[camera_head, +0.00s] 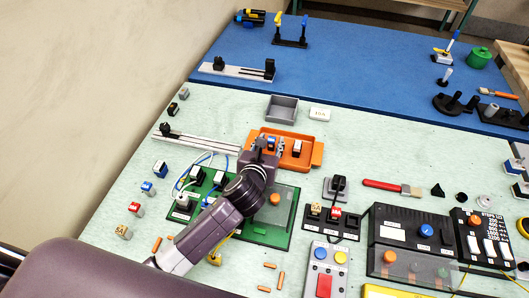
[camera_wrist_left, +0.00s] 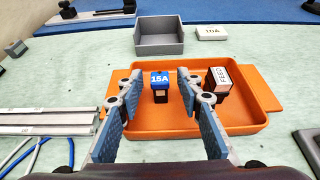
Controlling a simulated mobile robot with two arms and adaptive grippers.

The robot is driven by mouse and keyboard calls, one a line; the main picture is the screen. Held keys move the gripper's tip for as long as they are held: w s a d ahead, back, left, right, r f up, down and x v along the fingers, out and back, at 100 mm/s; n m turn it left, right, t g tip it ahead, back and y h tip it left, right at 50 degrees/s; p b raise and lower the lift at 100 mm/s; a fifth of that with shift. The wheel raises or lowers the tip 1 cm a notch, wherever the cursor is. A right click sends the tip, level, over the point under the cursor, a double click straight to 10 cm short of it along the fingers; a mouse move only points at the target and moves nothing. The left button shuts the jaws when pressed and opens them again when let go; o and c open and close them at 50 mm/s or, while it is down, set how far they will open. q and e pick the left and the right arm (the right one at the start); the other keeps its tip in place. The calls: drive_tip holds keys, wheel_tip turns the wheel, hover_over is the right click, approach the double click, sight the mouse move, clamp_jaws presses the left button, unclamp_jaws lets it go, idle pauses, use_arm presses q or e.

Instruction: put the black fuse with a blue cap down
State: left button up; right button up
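The black fuse with a blue cap (camera_wrist_left: 160,85), marked 15A, stands upright in the orange tray (camera_wrist_left: 160,129) in the left wrist view. It appears to rest on the tray floor. My left gripper (camera_head: 270,146) is over the tray in the head view. Its two blue-padded fingers are spread wide, one on each side of the fuse, with gaps between fuse and pads. Another black fuse with a pale cap (camera_wrist_left: 217,79) stands in the tray to the right, outside the fingers. My right gripper is not in view.
A grey open box (camera_head: 282,108) and a white label block marked 10A (camera_head: 319,114) are behind the tray. A green board (camera_head: 264,232) with black holders and cables lies in front. A red-handled brush (camera_head: 391,187) lies to the right. A pale rail is at left.

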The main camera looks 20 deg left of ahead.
use_arm(q)
drive_tip(key=v, duration=0.9)
drive_tip(key=shift+s+r, duration=0.2)
drive_tip(key=shift+s, duration=0.25)
